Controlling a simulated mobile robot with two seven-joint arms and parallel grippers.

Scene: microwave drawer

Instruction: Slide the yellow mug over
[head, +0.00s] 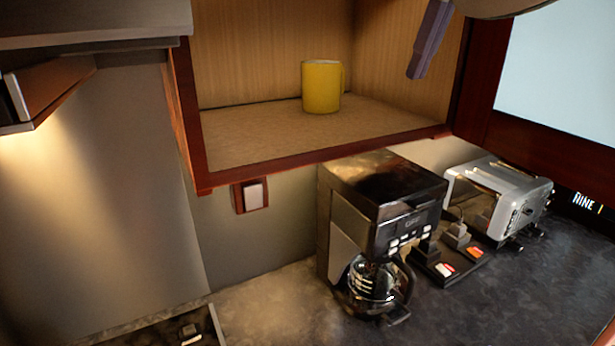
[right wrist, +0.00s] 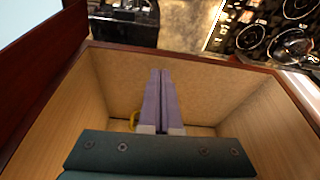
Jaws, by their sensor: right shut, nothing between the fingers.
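The yellow mug (head: 322,88) stands upright on the floor of an open wooden cabinet (head: 270,132), toward the back. Its handle is at its right side in the head view. My right gripper (head: 414,76) is at the upper right of the cabinet opening, fingers pointing down, apart from the mug and to its right. In the right wrist view its two purple fingers (right wrist: 163,73) are together with nothing between them. A small yellow part of the mug (right wrist: 133,119) shows left of the fingers there; the gripper body hides the rest. My left gripper is not in view.
The cabinet's red-brown side frame (head: 468,70) is right of my gripper. Below the cabinet, a coffee maker (head: 385,195) and a silver toaster (head: 497,195) stand on the dark counter (head: 480,305). The cabinet floor around the mug is clear.

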